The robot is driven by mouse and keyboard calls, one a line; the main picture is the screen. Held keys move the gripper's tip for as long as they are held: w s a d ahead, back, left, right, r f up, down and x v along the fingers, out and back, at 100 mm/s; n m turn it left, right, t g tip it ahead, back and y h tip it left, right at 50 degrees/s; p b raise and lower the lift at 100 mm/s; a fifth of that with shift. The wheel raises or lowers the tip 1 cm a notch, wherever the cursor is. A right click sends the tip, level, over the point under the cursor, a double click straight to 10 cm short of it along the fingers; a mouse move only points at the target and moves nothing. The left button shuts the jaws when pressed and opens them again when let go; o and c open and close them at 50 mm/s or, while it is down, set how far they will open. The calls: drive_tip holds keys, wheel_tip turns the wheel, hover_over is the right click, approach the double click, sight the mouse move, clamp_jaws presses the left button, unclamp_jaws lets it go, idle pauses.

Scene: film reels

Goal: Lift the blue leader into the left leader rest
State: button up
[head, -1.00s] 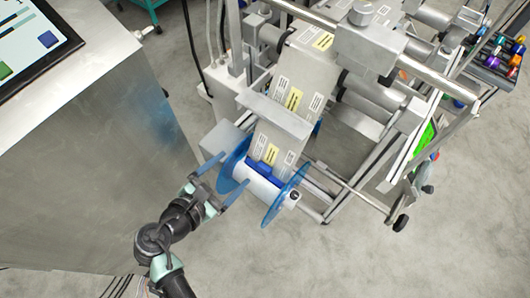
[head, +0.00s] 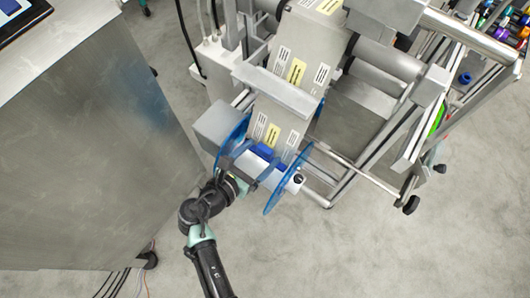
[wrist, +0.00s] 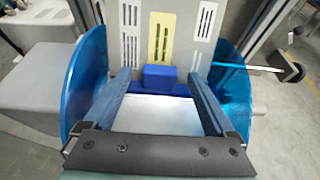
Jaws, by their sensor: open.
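The blue leader (head: 265,152) is a blue bar with a raised block at the lower end of the labelled film strip. It lies across the white core of the reel, between two clear blue flanges. In the wrist view the blue leader (wrist: 160,77) is straight ahead. My gripper (wrist: 158,82) is open, with one finger on each side of the raised block and nothing held. In the head view my gripper (head: 257,166) is over the reel core, between the flanges, and partly hides the core. I cannot pick out the left leader rest.
The blue flanges (wrist: 88,82) and (wrist: 231,85) stand close outside my fingers. A grey box (head: 222,127) is left of the reel. A metal crossbar (head: 275,92) spans the strip above. A steel cabinet (head: 95,150) stands left. Floor is clear at lower right.

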drive_tip(key=shift+x, duration=1.35)
clamp_jaws()
